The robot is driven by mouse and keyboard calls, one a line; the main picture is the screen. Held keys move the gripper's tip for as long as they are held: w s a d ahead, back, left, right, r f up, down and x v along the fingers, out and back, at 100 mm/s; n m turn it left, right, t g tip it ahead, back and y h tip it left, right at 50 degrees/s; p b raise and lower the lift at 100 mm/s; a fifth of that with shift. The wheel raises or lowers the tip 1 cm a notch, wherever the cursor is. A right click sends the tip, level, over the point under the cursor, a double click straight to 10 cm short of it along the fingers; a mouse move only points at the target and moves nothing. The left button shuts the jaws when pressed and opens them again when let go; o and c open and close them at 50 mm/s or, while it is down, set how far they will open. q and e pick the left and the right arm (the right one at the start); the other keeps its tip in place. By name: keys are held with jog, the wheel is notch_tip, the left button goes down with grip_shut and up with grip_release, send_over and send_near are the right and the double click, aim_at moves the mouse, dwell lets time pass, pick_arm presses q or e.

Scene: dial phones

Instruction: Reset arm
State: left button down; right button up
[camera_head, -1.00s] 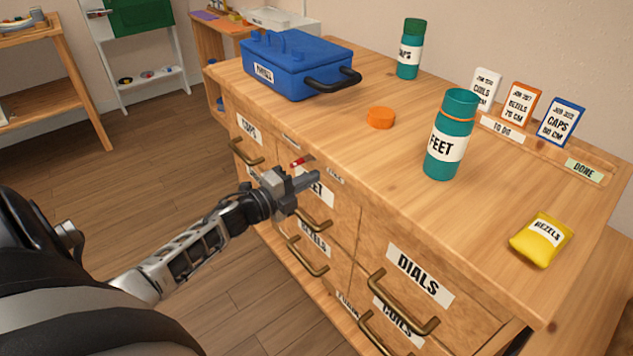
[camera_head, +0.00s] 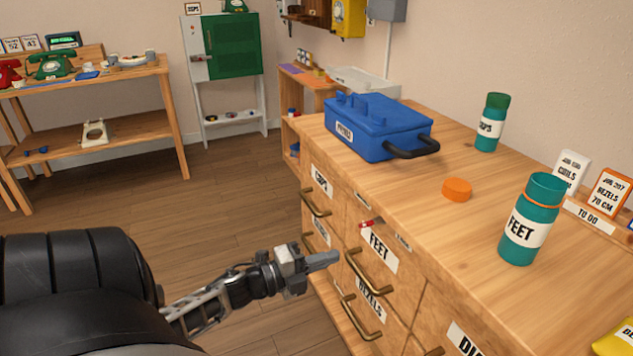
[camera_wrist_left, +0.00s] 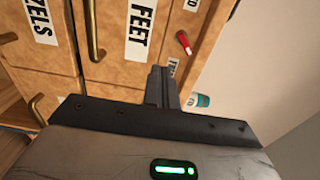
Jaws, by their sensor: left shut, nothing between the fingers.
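My left gripper (camera_head: 322,262) is shut and empty. It hangs in the air in front of the wooden drawer cabinet (camera_head: 470,262), left of the FEET drawer (camera_head: 376,268). In the left wrist view its closed fingers (camera_wrist_left: 163,84) point toward the drawer fronts, below the FEET label (camera_wrist_left: 140,32). They look clear of the drawer handles. The drawers in view look closed. My right gripper does not show in either view.
On the cabinet top stand a blue toolbox (camera_head: 375,128), a teal CAPS bottle (camera_head: 491,122), an orange cap (camera_head: 457,189) and an uncapped teal FEET bottle (camera_head: 530,219). A yellow packet (camera_head: 615,338) is at the lower right. The floor (camera_head: 215,215) to the left is clear.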

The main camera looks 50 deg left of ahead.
pick_arm(q)
jog(key=s+d+r+n+g+p, duration=0.1)
jog(key=s+d+n+g+p, duration=0.2)
jog(key=d+n, duration=0.6)
jog(key=s+d+r+n+g+y+p, duration=0.1)
jog(key=s+d+r+n+g+p, duration=0.1)
jog(key=s+d+n+p, duration=0.4)
jog(key=s+d+n+g, duration=0.1)
jog(key=d+n, duration=0.3)
jog(key=d, duration=0.6)
jog(key=shift+s+r+y, duration=0.15)
jog(key=shift+s+y, duration=0.15)
jog(key=shift+s, duration=0.05)
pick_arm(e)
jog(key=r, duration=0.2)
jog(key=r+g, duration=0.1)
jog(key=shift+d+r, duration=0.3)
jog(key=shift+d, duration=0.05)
pick_arm(q)
jog(key=shift+d, duration=0.1)
